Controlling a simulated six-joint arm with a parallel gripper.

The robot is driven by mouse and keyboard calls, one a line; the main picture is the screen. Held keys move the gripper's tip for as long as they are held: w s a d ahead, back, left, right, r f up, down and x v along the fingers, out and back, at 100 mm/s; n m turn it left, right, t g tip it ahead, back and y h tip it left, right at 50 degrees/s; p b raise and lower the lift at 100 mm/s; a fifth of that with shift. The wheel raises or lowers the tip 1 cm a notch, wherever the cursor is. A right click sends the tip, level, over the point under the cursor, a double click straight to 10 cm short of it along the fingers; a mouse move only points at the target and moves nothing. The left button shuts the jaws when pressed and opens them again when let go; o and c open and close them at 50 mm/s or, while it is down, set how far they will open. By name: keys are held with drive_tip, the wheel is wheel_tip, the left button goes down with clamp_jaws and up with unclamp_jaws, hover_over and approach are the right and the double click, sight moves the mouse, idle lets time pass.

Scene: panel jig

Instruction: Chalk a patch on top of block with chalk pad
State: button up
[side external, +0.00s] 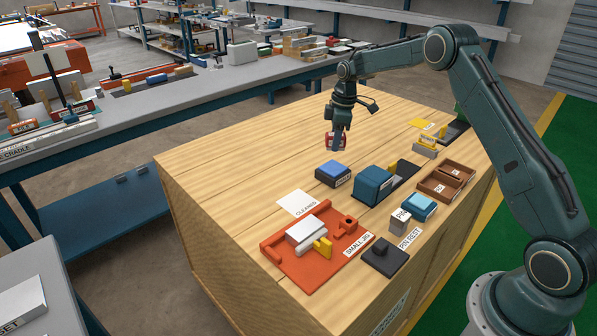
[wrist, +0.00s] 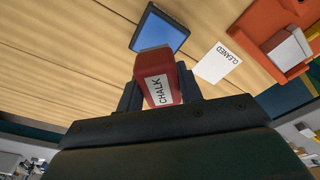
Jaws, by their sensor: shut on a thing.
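My gripper (side external: 336,136) is shut on the red chalk pad (wrist: 155,66), whose white label reads CHALK. The pad (side external: 329,142) is held above the wooden bench, clear of everything below it. In the wrist view the block (wrist: 288,48) and part of the jig (wrist: 262,22) show at the upper right. I cannot make out any chalk mark on the block's top. The pad's underside is hidden.
A dark box with a blue top (side external: 333,170) stands just below my gripper. A teal box (side external: 372,186) is right of it. A white CLEANED card (side external: 298,203) lies behind the jig. Brown trays (side external: 440,186) and a dark pin rest (side external: 385,258) stand on the right. The bench's left is clear.

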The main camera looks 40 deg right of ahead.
sight(332, 167)
drive_tip(key=shift+f, duration=0.2)
drive_tip(key=shift+f, duration=2.8)
drive_tip(key=shift+f, duration=0.65)
idle(0.8)
drive_tip(key=shift+r, duration=0.1)
drive_tip(key=shift+r, duration=3.55)
drive_tip(key=shift+a, duration=0.15)
